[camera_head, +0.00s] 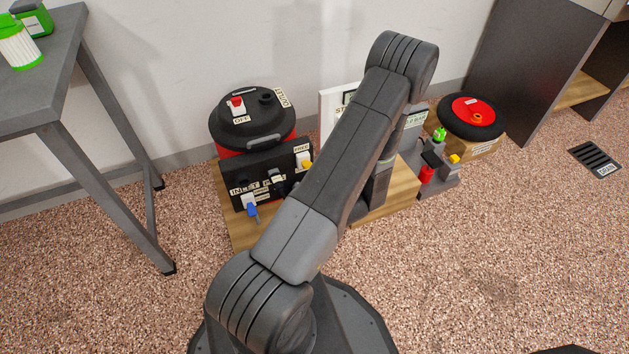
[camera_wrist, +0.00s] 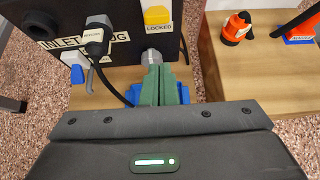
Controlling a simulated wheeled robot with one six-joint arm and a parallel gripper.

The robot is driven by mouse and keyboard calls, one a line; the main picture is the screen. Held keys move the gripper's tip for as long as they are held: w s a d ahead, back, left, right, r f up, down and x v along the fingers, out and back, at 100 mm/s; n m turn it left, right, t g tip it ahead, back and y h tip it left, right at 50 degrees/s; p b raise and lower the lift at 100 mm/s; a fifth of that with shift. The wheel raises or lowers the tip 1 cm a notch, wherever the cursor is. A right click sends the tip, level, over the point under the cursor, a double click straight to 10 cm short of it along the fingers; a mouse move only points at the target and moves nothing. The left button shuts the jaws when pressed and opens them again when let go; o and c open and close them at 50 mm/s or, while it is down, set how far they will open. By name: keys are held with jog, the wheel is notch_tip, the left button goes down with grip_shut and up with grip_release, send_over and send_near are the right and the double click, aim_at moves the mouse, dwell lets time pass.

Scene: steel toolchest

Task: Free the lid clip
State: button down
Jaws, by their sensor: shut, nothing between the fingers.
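The yellow lid clip (camera_wrist: 157,15) sits on a white base on the black front panel, with a LOCKED label just below it. In the head view the clip (camera_head: 305,163) is at the panel's right side, below a FREE label. The black lid (camera_head: 252,118) with a red OFF switch tops the red canister. My gripper (camera_wrist: 156,78) shows green fingers, shut and empty, below the clip and apart from it in the wrist view. A grey round part (camera_wrist: 152,56) shows just beyond the fingertips; contact cannot be told. My arm hides my gripper in the head view.
A black plug (camera_wrist: 95,36) with a cable hangs left of the clip. A blue lever (camera_head: 251,208) is low on the panel. A second wooden base (camera_wrist: 255,60) stands right, with an orange-red part (camera_wrist: 236,28). A grey table (camera_head: 50,60) stands left.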

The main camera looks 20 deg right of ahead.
aim_at(306, 163)
jog(key=v, duration=0.2)
jog(key=shift+s+r, duration=0.2)
jog(key=shift+r, duration=0.2)
jog(key=shift+w+f, duration=0.1)
jog(key=s+f+b+x, duration=0.1)
jog(key=f+b+x, duration=0.15)
jog(key=x, duration=0.75)
jog(key=shift+w+r+p, duration=0.2)
jog(key=shift+r+p, duration=0.35)
jog(key=shift+r, duration=0.25)
jog(key=shift+w+r+p, duration=0.25)
jog(key=shift+r+p, duration=0.3)
jog(key=shift+r, duration=0.25)
jog(key=shift+w+r+p, duration=0.2)
jog(key=shift+r+p, duration=0.35)
jog(key=shift+r, duration=0.25)
jog(key=shift+f, duration=0.1)
